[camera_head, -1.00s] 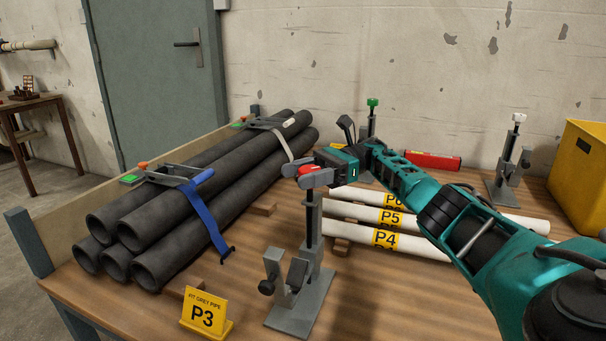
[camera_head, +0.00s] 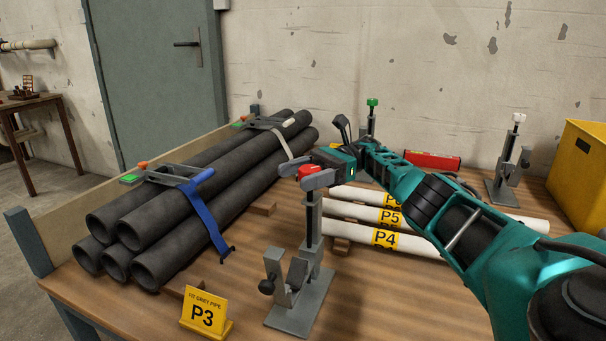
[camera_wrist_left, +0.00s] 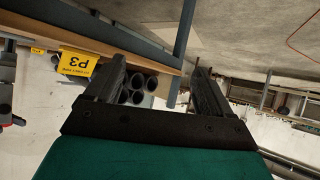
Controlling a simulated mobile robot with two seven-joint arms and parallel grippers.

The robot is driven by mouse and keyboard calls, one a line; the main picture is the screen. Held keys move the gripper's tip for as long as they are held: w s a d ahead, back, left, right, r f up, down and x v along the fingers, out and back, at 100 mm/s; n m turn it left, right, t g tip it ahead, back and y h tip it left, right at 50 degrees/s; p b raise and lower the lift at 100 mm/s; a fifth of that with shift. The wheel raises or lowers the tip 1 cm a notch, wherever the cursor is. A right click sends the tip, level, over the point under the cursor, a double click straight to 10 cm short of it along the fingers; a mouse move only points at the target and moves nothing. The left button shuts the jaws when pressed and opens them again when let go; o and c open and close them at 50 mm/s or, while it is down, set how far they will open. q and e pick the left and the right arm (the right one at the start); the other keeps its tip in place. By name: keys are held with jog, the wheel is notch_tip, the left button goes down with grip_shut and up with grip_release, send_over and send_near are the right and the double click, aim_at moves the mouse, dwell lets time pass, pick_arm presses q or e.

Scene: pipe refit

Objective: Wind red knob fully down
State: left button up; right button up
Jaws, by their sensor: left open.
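The red knob (camera_head: 307,169) tops the upright screw of the grey clamp stand (camera_head: 313,279) at the table's front. My right gripper (camera_head: 306,176) is at the knob from the right, with its grey fingers on either side of it. It looks shut on the knob, whose sides are partly hidden by the fingers. My left gripper (camera_wrist_left: 158,75) shows only in the left wrist view. It is open, with nothing between its fingers; the table edge and dark pipe ends lie beyond it.
Strapped dark pipes (camera_head: 160,239) lie left of the stand, with a yellow P3 sign (camera_head: 206,312) in front. White pipes (camera_head: 350,213) lie behind and right, under my right arm. Stands with a green knob (camera_head: 372,102) and white knob (camera_head: 519,117) are farther back. A yellow bin (camera_head: 580,165) is at right.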

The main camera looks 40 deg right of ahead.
jog(key=shift+o, duration=0.5)
jog(key=shift+d+r, duration=0.1)
jog(key=shift+r, duration=0.3)
pick_arm(q)
jog(key=p, duration=0.1)
jog(key=a+r+p, duration=0.1)
jog(key=p, duration=0.1)
jog(key=r+p, duration=0.1)
jog(key=shift+s+a+r+y+p, duration=0.1)
jog(key=shift+s+a+y+p, duration=0.05)
jog(key=shift+s+y+p, duration=0.15)
pick_arm(e)
notch_tip(320, 180, up, 19)
jog(key=shift+r, duration=0.1)
